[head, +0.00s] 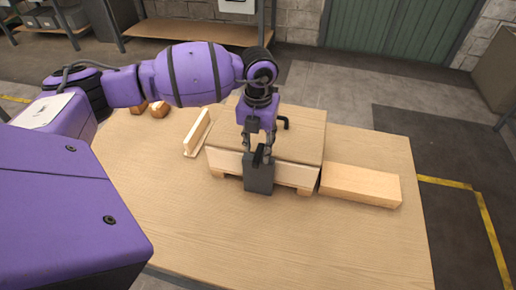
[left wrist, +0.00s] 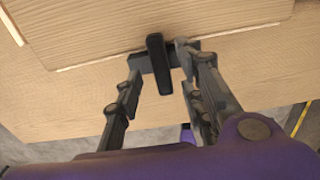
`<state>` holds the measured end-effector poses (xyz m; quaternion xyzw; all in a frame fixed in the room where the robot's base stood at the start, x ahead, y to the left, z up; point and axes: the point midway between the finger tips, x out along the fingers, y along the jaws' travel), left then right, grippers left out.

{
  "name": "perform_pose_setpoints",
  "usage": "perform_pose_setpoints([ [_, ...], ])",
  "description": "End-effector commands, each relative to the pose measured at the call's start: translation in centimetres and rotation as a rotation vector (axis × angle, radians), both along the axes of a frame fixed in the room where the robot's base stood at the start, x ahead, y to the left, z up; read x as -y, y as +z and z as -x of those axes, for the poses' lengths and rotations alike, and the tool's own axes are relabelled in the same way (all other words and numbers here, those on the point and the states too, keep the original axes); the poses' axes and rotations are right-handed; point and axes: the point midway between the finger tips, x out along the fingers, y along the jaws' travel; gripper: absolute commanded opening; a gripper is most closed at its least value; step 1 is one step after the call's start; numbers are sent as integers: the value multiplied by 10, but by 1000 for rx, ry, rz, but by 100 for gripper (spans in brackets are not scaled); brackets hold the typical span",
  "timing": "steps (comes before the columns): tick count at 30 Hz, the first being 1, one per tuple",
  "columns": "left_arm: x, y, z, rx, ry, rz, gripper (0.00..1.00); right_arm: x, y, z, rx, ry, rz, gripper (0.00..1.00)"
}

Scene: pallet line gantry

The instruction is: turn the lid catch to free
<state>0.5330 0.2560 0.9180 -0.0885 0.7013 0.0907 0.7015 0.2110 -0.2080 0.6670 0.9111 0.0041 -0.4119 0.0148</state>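The black lid catch (head: 258,156) is a short bar on a dark grey block (head: 259,180) at the front of a wooden box with a flat lid (head: 303,145). In the left wrist view the catch (left wrist: 156,50) stands nearly upright in the picture. My left gripper (head: 257,143) is over the catch, pointing down. In the left wrist view its two fingers (left wrist: 160,62) are apart, one on each side of the catch; whether either touches it I cannot tell. My right gripper is not in view.
A black handle (head: 285,123) stands on the lid behind my gripper. A wooden block (head: 361,186) lies right of the box. A wooden angle piece (head: 198,133) and small brown pieces (head: 159,109) lie left. The table (head: 300,240) is clear in front.

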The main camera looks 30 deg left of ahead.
Motion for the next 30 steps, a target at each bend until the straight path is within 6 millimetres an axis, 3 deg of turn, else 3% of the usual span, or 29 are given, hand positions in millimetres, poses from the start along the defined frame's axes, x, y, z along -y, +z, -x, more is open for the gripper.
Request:
perform_pose_setpoints([
  [6, 1, -22, 0, 0, 0, 2, 36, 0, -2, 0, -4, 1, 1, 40],
  [15, 1, -25, 0, 1, 0, 3, 36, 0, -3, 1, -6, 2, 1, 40],
  [23, 1, -24, 0, 0, 0, 3, 2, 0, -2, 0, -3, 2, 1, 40],
  [30, 1, -24, 0, 1, -6, 3, 0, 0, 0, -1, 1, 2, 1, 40],
])
